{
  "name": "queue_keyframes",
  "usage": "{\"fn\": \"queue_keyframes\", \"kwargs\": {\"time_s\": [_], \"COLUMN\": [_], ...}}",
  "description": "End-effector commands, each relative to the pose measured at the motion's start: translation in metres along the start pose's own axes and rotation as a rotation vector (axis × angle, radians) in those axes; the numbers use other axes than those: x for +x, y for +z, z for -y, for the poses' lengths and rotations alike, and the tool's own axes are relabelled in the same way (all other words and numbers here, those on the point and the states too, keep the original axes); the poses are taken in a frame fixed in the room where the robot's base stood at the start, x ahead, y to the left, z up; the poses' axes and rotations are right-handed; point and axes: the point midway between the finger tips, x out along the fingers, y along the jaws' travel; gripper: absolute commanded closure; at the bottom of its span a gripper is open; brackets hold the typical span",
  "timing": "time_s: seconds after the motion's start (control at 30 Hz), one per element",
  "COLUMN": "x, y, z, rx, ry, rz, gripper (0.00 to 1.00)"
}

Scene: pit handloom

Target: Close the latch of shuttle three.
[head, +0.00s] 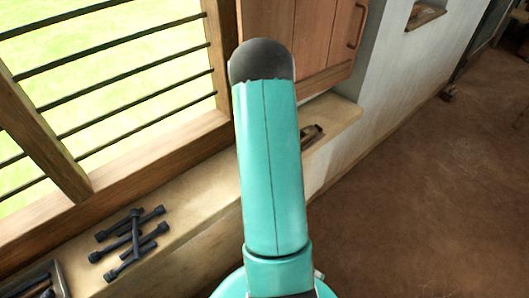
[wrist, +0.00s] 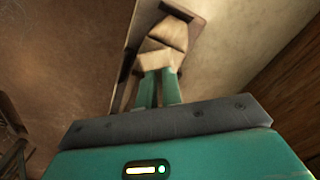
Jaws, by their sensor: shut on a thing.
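A dark brown wooden shuttle (head: 314,133) lies on the pale ledge in the head view, partly hidden behind my arm. In the wrist view a long brown wooden piece with dark edges (wrist: 130,52), apparently the same shuttle, lies beyond my fingers. My gripper (wrist: 158,72) has its two teal fingers close together, with tan blocks at their far end against this piece. It appears shut on part of the shuttle. I cannot make out the latch or its position, nor any number on the shuttle. My gripper is hidden in the head view.
Several dark bobbin-like rods (head: 130,240) lie crossed on the ledge (head: 200,222) under the barred window. A tray (head: 52,275) is at the lower left. A wooden cupboard (head: 315,35) overhangs the ledge.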

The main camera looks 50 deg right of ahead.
Motion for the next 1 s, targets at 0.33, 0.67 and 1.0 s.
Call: {"fn": "queue_keyframes", "kwargs": {"time_s": [0.33, 0.67, 1.0], "x": [0.0002, 0.0005, 0.0007], "y": [0.0011, 0.0020, 0.0024], "z": [-0.0021, -0.0043, -0.0055], "rx": [0.321, 0.556, 0.657], "ry": [0.001, 0.002, 0.002], "rz": [0.001, 0.001, 0.001], "gripper": [1.00, 1.00, 1.00]}}
